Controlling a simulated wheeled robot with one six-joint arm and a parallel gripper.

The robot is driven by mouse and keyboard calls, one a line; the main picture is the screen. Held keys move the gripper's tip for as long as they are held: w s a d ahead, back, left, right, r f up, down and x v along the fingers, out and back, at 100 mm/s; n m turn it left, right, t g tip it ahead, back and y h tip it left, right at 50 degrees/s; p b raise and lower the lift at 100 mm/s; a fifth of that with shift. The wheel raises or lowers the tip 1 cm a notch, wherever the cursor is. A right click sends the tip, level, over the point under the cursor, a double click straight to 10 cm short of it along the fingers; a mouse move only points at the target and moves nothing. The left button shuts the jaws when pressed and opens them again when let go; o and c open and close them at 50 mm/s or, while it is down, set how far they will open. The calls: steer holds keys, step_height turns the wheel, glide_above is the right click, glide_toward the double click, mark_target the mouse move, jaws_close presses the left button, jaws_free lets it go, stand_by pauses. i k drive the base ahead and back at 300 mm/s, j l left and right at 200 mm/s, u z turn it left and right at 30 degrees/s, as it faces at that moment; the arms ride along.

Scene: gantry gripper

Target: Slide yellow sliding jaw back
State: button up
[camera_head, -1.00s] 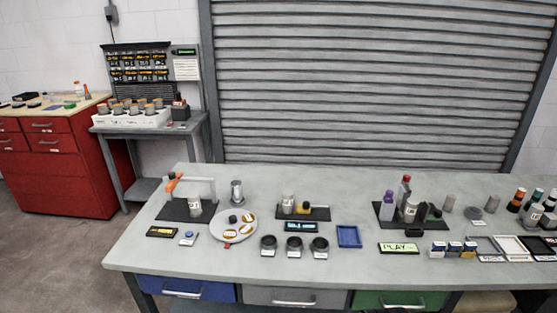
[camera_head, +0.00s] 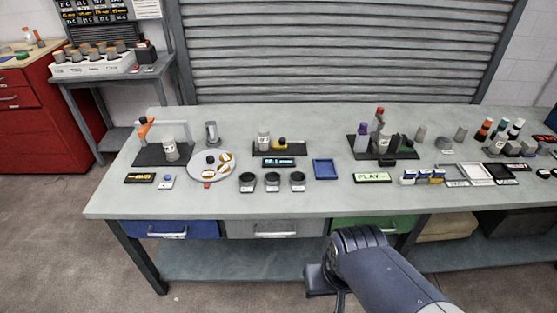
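The yellow sliding jaw (camera_head: 281,142) is a small yellow block with a dark top. It sits on a dark base plate (camera_head: 294,152) at the middle of the workbench, just right of a grey-white cylinder (camera_head: 264,139). Whether the jaw touches the cylinder is too small to tell. A small lit display (camera_head: 278,162) stands in front of the plate. Part of my dark blue arm shows at the bottom, in front of the bench and well apart from the jaw. I cannot make out my gripper's fingers.
The workbench (camera_head: 240,207) has a round tray (camera_head: 194,167) and a clamp fixture (camera_head: 153,154) at left. Three dark cups (camera_head: 272,180) and a blue tray (camera_head: 326,169) lie in front of the jaw. A bottle fixture (camera_head: 384,150) stands to the right.

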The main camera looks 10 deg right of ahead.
mark_target(281, 144)
steer(key=i+j+z, duration=0.1)
steer(key=i, duration=0.25)
steer(key=i+j, duration=0.15)
steer(key=i, duration=0.25)
steer(key=i+j+z, duration=0.15)
steer(key=i, duration=0.2)
